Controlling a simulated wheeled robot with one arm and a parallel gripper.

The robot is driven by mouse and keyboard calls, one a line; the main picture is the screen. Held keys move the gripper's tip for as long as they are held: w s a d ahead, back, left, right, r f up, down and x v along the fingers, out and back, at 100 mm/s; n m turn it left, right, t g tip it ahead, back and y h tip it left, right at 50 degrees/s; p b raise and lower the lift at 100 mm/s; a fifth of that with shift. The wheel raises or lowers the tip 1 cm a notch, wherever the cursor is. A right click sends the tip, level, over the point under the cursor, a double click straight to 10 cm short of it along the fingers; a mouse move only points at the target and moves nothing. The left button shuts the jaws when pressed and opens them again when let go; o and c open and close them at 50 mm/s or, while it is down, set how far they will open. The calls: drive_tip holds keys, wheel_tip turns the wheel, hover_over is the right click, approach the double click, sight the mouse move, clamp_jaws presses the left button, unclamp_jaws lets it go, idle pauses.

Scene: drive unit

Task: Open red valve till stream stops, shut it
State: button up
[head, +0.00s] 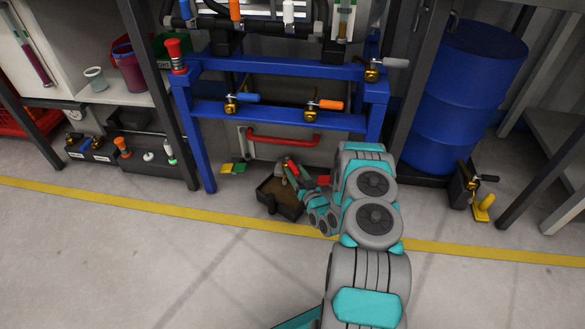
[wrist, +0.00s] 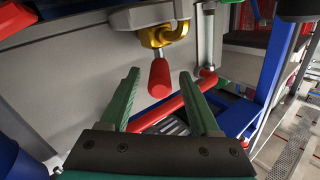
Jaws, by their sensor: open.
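The red valve is a brass body (wrist: 165,32) with a red handle (wrist: 159,78) hanging down from it in the wrist view. In the head view a small red handle (head: 291,165) shows low under the blue frame, beside my gripper (head: 288,176). In the wrist view my gripper (wrist: 160,82) is open, with one green finger on each side of the handle. I cannot tell whether either finger touches it. No stream can be made out. A dark tray with brown contents (head: 268,207) sits on the floor below, partly hidden by my arm.
A red bar handle (head: 283,140) crosses the grey panel; it also shows behind the fingers in the wrist view (wrist: 170,115). Blue-handled (head: 240,98) and orange-handled (head: 324,104) valves sit on the blue frame (head: 230,112). A blue drum (head: 460,90) stands right. Floor in front is clear.

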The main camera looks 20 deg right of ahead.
drive_tip(key=shift+w, duration=1.45)
drive_tip(key=shift+c, duration=0.2)
clamp_jaws()
